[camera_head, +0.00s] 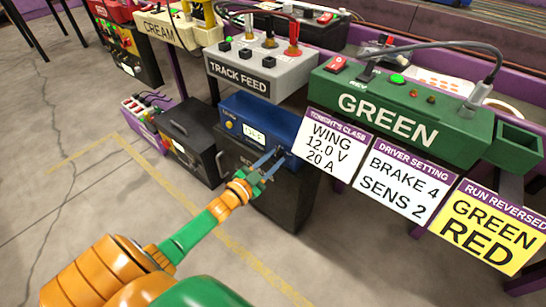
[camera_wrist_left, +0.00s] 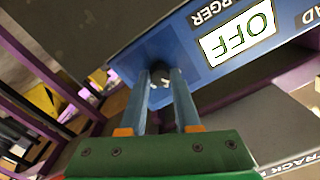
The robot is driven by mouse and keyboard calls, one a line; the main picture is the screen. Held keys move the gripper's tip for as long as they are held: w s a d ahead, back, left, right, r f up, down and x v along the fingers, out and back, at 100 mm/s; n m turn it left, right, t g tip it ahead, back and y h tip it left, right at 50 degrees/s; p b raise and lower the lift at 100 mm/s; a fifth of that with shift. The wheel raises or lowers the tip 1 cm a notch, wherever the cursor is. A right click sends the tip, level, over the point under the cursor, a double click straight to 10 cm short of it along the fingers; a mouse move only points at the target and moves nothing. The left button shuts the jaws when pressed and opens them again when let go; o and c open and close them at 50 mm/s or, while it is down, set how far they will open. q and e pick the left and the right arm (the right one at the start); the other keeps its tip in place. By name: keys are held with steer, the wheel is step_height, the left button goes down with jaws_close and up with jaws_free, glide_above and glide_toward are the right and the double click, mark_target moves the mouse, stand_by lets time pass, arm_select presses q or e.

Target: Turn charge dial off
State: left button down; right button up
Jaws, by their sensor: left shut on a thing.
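The blue charger (camera_head: 262,117) sits on a dark box below the grey TRACK FEED unit. Its small white display shows in the head view (camera_head: 254,134), and in the left wrist view the display (camera_wrist_left: 241,39) reads OFF, upside down. The dark charge dial (camera_wrist_left: 160,72) is on the charger's blue front, to the left of the display in the wrist view. My left gripper (camera_head: 272,160) reaches the charger's front from below, and its two fingers (camera_wrist_left: 160,92) are closed around the dial. In the head view the fingers hide the dial. My right gripper is not in view.
The TRACK FEED unit (camera_head: 262,68) with plugs and switches stands above the charger. A dark battery-like box (camera_head: 190,142) stands left. Open floor lies in front.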

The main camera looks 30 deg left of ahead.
arm_select(q)
steer(key=n, duration=0.2)
steer(key=shift+n+p, duration=0.3)
steer(key=shift+n, duration=1.4)
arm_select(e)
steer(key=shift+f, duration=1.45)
arm_select(q)
steer(key=c, duration=0.6)
jaws_free()
